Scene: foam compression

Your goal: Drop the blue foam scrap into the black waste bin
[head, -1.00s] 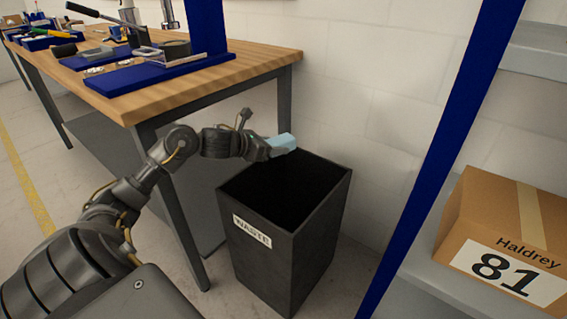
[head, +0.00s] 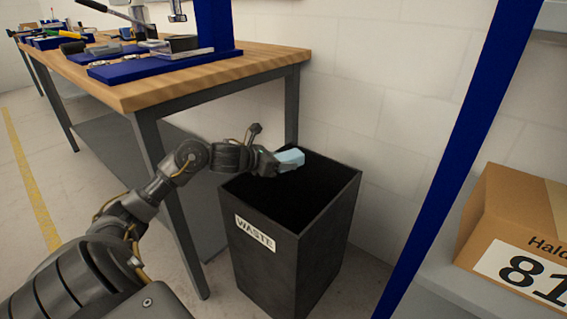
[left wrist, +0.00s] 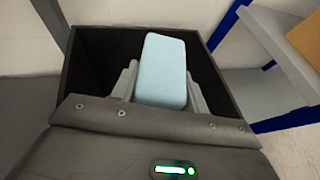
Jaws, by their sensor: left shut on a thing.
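The light blue foam scrap (head: 290,159) is a small block held at the tip of my left gripper (head: 274,163). The gripper is shut on it, over the open top of the black waste bin (head: 262,270), near the bin's back left part. The bin stands upright on the floor with a WASTE label on its front. In the left wrist view the scrap (left wrist: 165,70) sits between the two grey fingers (left wrist: 165,85), with the bin's dark inside around and behind it. My right gripper is not in view.
A wooden-topped workbench (head: 215,73) with tools and blue trays stands to the left of the bin, its leg close by. A blue post (head: 450,150) and a grey shelf with a cardboard box (head: 515,215) stand to the right. A white wall is behind.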

